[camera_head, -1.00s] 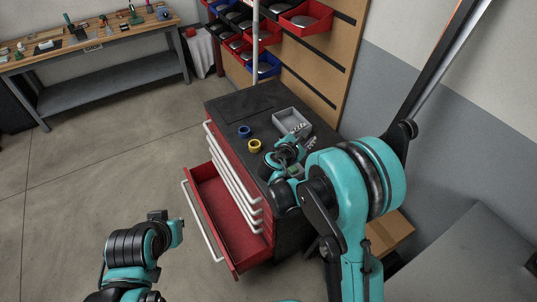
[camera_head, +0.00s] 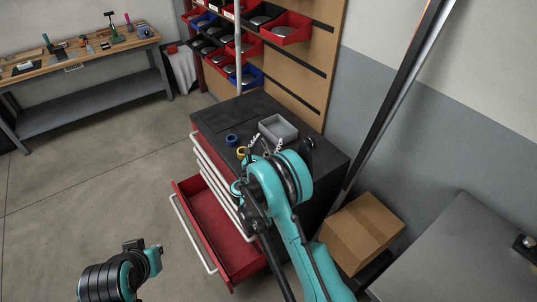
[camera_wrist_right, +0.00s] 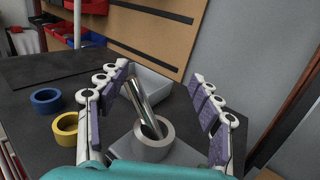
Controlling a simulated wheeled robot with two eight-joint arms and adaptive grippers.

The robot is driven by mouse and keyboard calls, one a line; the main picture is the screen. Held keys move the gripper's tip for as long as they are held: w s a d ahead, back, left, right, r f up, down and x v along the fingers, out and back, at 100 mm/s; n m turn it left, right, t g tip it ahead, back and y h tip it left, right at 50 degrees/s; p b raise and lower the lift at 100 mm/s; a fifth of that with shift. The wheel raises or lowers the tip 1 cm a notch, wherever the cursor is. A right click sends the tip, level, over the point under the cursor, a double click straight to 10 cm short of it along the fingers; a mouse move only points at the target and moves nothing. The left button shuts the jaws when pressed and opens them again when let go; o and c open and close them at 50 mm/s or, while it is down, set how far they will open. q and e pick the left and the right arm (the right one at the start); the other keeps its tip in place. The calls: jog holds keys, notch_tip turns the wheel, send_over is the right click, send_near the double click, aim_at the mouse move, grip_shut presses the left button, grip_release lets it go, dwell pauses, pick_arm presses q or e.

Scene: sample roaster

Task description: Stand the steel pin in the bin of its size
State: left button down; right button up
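The steel pin (camera_wrist_right: 145,105) is a shiny cylinder in the right wrist view. It is tilted, top toward the upper left, with its lower end inside the mouth of a grey ring-shaped bin (camera_wrist_right: 153,146). A blue bin (camera_wrist_right: 46,100) and a yellow bin (camera_wrist_right: 66,129) stand to the left; both also show in the head view, blue (camera_head: 231,140) and yellow (camera_head: 241,152). My right gripper (camera_wrist_right: 165,100) is open, its purple-padded fingers apart on either side of the pin. My left gripper (camera_head: 148,252) is away from the cabinet; its fingers are unclear.
A grey tray (camera_head: 267,131) sits on the black cabinet top (camera_head: 210,118), behind the bins. The red drawer (camera_head: 222,235) below is pulled out. A cardboard box (camera_head: 360,233) stands right of the cabinet. A pegboard with bins (camera_head: 285,27) rises behind.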

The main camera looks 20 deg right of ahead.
jog(key=shift+g, duration=0.3)
jog(key=w+d, duration=0.1)
jog(key=d+f, duration=0.1)
jog(key=w+d+f, duration=0.1)
jog(key=shift+w+d, duration=0.3)
jog(key=shift+d, duration=0.1)
jog(key=shift+s+a+r, duration=0.1)
jog(key=shift+a+r, duration=0.1)
jog(key=shift+r, duration=0.2)
jog(key=shift+a, duration=0.15)
jog(key=c, duration=0.4)
grip_shut()
